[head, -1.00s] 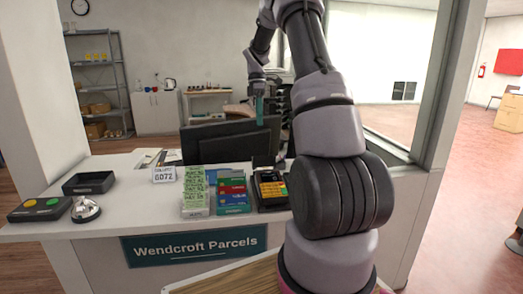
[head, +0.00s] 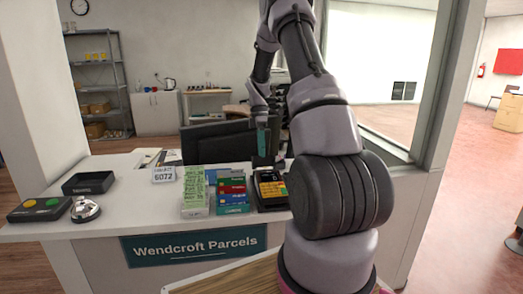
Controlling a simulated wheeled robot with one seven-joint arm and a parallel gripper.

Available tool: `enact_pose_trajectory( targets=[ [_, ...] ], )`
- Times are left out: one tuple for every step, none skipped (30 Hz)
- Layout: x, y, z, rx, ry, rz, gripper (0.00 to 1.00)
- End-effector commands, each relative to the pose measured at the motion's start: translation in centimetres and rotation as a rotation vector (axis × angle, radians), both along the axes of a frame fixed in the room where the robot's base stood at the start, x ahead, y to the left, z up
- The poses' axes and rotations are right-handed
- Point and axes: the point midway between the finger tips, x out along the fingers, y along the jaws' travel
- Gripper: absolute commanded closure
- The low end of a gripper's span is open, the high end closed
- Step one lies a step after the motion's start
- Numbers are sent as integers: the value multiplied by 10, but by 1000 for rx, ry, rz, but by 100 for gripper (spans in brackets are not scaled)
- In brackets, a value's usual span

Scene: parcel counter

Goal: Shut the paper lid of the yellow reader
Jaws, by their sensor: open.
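The yellow reader (head: 270,191) lies on the counter, just left of my arm, with its yellow face and dark keys toward me. A dark upright piece (head: 268,162) shows at its far end, under my gripper. It looks like the raised paper lid, but it is small and partly covered. My gripper (head: 263,146) points down above the reader's far end, with its teal fingertips close to that dark piece. It is open and holds nothing visible. I cannot tell whether it touches the lid.
A card rack (head: 233,192) and a green slip holder (head: 194,191) stand left of the reader. A dark monitor (head: 215,142) stands behind. A number sign (head: 165,174), black tray (head: 88,183), bell (head: 85,209) and button box (head: 40,209) are farther left. Bare counter (head: 140,208) lies between.

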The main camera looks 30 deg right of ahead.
Motion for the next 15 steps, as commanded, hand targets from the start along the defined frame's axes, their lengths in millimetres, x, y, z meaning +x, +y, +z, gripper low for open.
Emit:
enact_pose_trajectory(
  targets=[
    [0, 0, 0, 0, 0, 0, 53],
    [0, 0, 0, 0, 0, 0, 53],
    [0, 0, 0, 0, 0, 0, 53],
    [0, 0, 0, 0, 0, 0, 53],
    [0, 0, 0, 0, 0, 0, 53],
    [0, 0, 0, 0, 0, 0, 61],
    [0, 0, 0, 0, 0, 0, 72],
    [0, 0, 0, 0, 0, 0, 84],
    [0, 0, 0, 0, 0, 0, 99],
    [0, 0, 0, 0, 0, 0, 100],
    [0, 0, 0, 0, 0, 0, 100],
    [0, 0, 0, 0, 0, 0, 100],
    [0, 0, 0, 0, -1, 0, 100],
    [0, 0, 0, 0, -1, 0, 100],
    [0, 0, 1, -1, -2, 0, 100]
  ],
)
